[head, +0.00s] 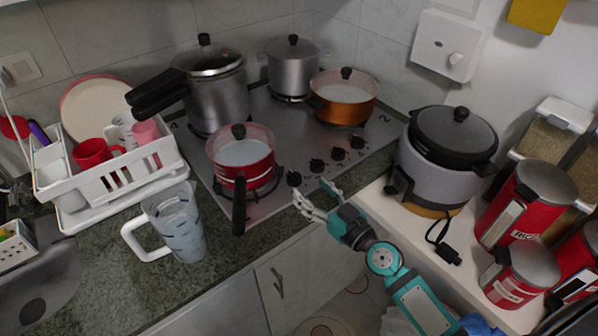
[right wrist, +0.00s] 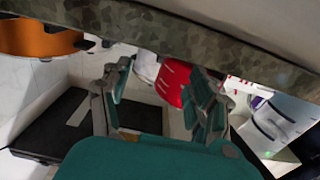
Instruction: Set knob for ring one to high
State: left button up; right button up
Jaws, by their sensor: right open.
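The cooktop (head: 290,135) is a steel panel with several black knobs in a slanting row near its front edge. The knobs run from the nearest one (head: 294,178), past a second (head: 317,165) and a third (head: 338,154), to the farthest (head: 357,142). Which one serves ring one, and where their pointers stand, is too small to tell. My right gripper (head: 314,196) is open and empty, just in front of the two nearest knobs at the counter's front edge. Its open fingers also show in the right wrist view (right wrist: 160,88). My left gripper is not in view.
A red pot (head: 240,176) with a black handle sits close left of the knobs. A pressure cooker (head: 218,100), a steel pot (head: 293,72) and an orange pot (head: 343,104) stand behind. A rice cooker (head: 420,185) is on the right, a jug (head: 180,225) on the left.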

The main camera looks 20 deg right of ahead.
aim_at(299, 179)
jog(key=x, duration=0.6)
jog(key=shift+p, duration=0.4)
jog(key=shift+c, duration=0.4)
